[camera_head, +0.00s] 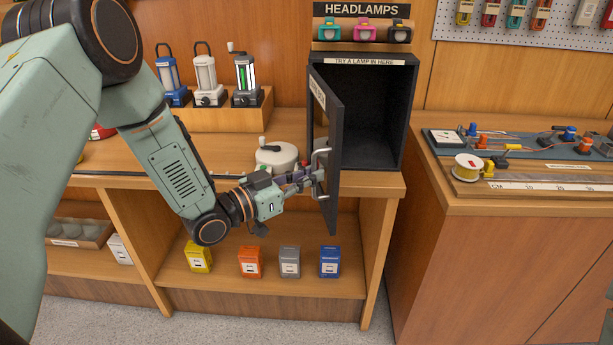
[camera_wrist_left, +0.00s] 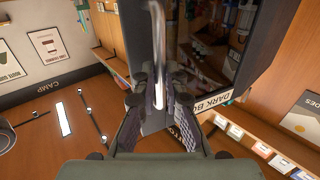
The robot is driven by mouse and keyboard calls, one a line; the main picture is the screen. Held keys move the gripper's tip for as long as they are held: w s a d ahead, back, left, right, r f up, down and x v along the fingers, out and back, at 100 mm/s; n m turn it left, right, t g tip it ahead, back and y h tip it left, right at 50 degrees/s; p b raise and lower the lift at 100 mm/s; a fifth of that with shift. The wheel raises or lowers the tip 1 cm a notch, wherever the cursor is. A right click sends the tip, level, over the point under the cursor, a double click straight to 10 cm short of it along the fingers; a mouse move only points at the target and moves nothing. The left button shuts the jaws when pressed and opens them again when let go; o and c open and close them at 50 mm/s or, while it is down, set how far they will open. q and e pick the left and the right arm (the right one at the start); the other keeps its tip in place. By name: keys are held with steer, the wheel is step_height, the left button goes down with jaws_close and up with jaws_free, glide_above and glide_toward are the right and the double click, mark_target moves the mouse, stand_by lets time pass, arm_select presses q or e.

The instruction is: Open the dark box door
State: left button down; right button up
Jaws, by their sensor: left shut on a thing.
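The dark box (camera_head: 379,120) is a black open-fronted cabinet on the wooden counter. Its door (camera_head: 327,140) is hinged at the box's left front edge and stands swung well open toward me; the dark inside shows and looks empty. My left gripper (camera_head: 314,176) is shut on the metal door handle (camera_head: 321,158) on the door's outer face. In the left wrist view the bright handle (camera_wrist_left: 157,50) runs between the two fingers of my left gripper (camera_wrist_left: 160,100), and the dark door (camera_wrist_left: 205,65) lies beyond them. My right gripper is not in view.
A round white tin (camera_head: 277,156) stands on the counter just behind my left gripper. Lanterns (camera_head: 205,75) stand on a wooden riser at left. Headlamps (camera_head: 364,30) sit above the box. A wire spool (camera_head: 467,167) lies on the right counter. Small coloured boxes (camera_head: 290,261) stand on the shelf below.

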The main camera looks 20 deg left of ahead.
arm_select(q)
steer(key=shift+w+a+r, duration=0.35)
steer(key=shift+a, duration=0.05)
steer(key=c, duration=1.8)
jaws_free()
steer(key=o, duration=0.4)
steer(key=shift+w+a+f, duration=0.15)
steer(key=shift+a+f, duration=0.25)
steer(key=shift+a, duration=0.2)
steer(key=v, duration=1.2)
steer(key=shift+d, duration=0.3)
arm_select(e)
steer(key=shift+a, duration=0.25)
